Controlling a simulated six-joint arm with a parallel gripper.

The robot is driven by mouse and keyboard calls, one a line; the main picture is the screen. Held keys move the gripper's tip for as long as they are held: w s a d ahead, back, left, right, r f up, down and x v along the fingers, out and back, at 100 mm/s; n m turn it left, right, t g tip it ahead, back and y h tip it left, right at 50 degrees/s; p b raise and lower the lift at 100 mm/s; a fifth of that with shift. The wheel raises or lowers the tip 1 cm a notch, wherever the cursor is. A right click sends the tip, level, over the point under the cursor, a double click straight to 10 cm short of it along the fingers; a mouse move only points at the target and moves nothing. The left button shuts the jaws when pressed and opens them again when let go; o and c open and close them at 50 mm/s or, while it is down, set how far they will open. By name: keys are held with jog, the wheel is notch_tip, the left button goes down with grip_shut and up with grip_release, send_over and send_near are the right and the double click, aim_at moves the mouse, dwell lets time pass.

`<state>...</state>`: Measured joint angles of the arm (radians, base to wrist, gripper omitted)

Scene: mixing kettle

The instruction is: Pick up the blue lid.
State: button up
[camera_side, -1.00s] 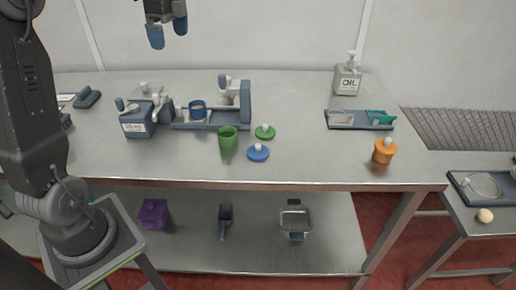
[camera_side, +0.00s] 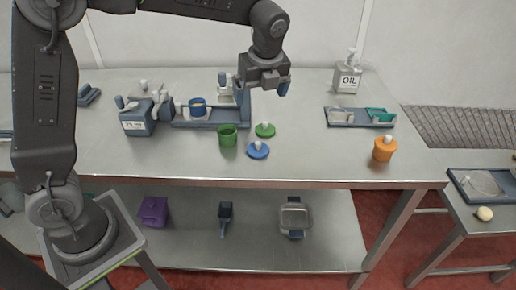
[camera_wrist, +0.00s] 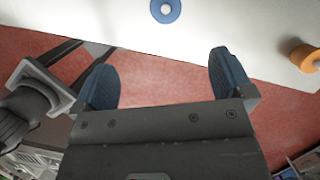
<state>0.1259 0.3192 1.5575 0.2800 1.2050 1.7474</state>
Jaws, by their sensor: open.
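The blue lid (camera_side: 258,151) lies flat on the table near its front edge, with a pale knob on top. It also shows at the top of the wrist view (camera_wrist: 165,9), beyond my fingertips. My gripper (camera_side: 283,90) hangs above the table, behind and above the lid in the side view. In the wrist view my gripper's two blue fingers (camera_wrist: 160,72) are spread apart with nothing between them.
A green lid (camera_side: 265,130) and a green cup (camera_side: 228,136) stand close to the blue lid. A machine holding a blue cup (camera_side: 198,106) is behind left. An orange container (camera_side: 384,150) is at right. The table between it and the blue lid is clear.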

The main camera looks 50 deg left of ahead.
send_near(258, 143)
jog(key=x, duration=0.5)
jog(key=shift+s+a, duration=0.2)
jog(key=shift+s, duration=0.15)
jog(key=shift+w+d+x, duration=0.1)
jog(key=shift+w+x, duration=0.1)
jog(key=shift+x, duration=1.15)
jog(key=shift+w+d+x, duration=0.1)
jog(key=shift+w+x, duration=0.1)
jog(key=shift+x, duration=1.15)
jog(key=c, duration=1)
jog(key=shift+o, duration=0.2)
jog(key=shift+r, duration=0.1)
